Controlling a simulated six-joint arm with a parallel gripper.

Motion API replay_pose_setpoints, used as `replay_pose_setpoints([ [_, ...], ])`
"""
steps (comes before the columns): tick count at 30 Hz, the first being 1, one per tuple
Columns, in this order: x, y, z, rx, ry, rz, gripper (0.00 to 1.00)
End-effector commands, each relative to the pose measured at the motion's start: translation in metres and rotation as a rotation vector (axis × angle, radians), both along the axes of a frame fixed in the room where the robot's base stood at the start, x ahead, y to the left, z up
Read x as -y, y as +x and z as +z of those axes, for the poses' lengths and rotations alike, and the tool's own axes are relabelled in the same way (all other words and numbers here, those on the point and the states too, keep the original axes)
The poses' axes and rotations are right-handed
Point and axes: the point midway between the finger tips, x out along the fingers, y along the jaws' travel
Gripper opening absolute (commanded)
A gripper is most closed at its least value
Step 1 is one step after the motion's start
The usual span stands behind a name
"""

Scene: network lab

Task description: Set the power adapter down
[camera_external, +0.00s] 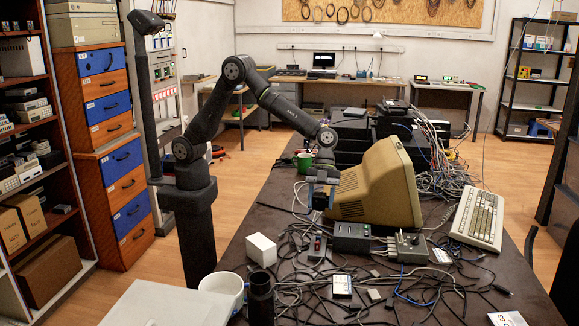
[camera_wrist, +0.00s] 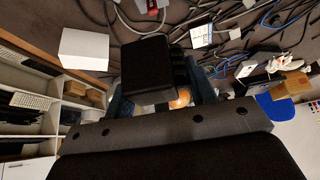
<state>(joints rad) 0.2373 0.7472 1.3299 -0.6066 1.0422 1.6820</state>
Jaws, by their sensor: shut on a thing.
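The power adapter (camera_wrist: 147,66) is a black block in the wrist view, between the two blue fingers of my gripper (camera_wrist: 163,98). My gripper is shut on it. In the external view my gripper (camera_external: 322,178) points down above the table, in front of the old beige monitor. The adapter (camera_external: 320,201) shows there as a small dark shape under the fingers, above the cable-strewn surface. The far side of the adapter is hidden, and I cannot tell its exact height over the table.
The dark table (camera_external: 262,214) is crowded with tangled cables. The beige monitor (camera_external: 378,190) stands close on the right. A keyboard (camera_external: 478,219) lies right.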

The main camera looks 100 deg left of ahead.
Motion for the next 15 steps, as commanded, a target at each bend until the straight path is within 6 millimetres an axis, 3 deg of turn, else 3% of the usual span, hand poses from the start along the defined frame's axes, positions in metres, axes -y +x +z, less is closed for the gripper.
replay_pose_setpoints([
  [1,-0.023,0.001,0.002,0.001,-0.001,0.038,0.24],
  [8,-0.128,-0.009,0.004,0.001,-0.004,0.213,0.24],
  [15,-0.229,-0.042,0.005,0.001,-0.005,0.402,0.24],
])
